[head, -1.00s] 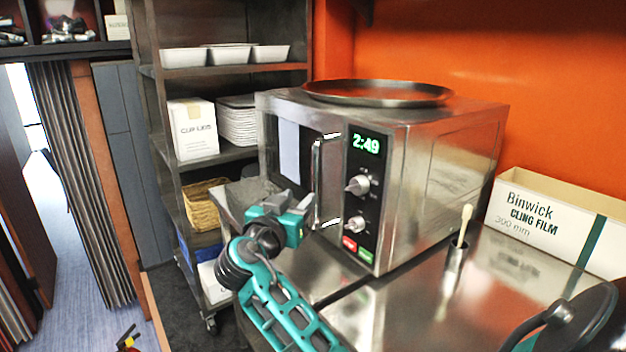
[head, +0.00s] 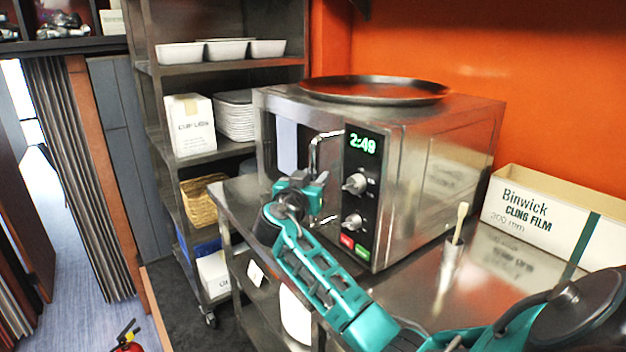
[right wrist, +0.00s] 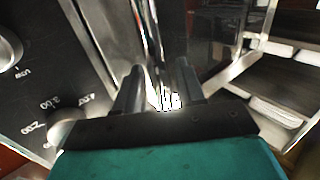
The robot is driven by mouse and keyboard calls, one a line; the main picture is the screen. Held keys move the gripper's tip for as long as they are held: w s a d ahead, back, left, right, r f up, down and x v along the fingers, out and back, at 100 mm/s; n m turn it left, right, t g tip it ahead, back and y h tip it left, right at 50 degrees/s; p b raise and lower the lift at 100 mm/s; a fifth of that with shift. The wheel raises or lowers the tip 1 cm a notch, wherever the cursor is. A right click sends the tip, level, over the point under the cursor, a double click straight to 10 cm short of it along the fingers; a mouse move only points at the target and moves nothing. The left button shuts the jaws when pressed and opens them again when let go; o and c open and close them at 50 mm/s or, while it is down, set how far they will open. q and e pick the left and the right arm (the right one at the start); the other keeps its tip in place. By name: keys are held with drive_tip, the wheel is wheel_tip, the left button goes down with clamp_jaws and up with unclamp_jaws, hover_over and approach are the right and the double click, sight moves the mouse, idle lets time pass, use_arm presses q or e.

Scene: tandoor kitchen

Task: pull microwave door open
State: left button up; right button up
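The steel microwave (head: 440,150) stands on a metal counter, its door (head: 290,150) facing left-front and looking closed. The upright metal door handle (head: 313,150) is beside the control panel (head: 362,190), which shows green digits and two knobs. My right gripper (head: 310,188) is at the handle's lower half. The fingers partly hide the handle. My left gripper is not in view.
A round dark pan (head: 375,90) lies on top of the microwave. A cling film box (head: 540,220) and a small steel cup (head: 450,265) with a brush stand on the counter (head: 500,265) at right. A shelf rack (head: 225,68) with white trays stands behind at left.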

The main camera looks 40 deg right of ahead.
clamp_jaws()
idle(0.4)
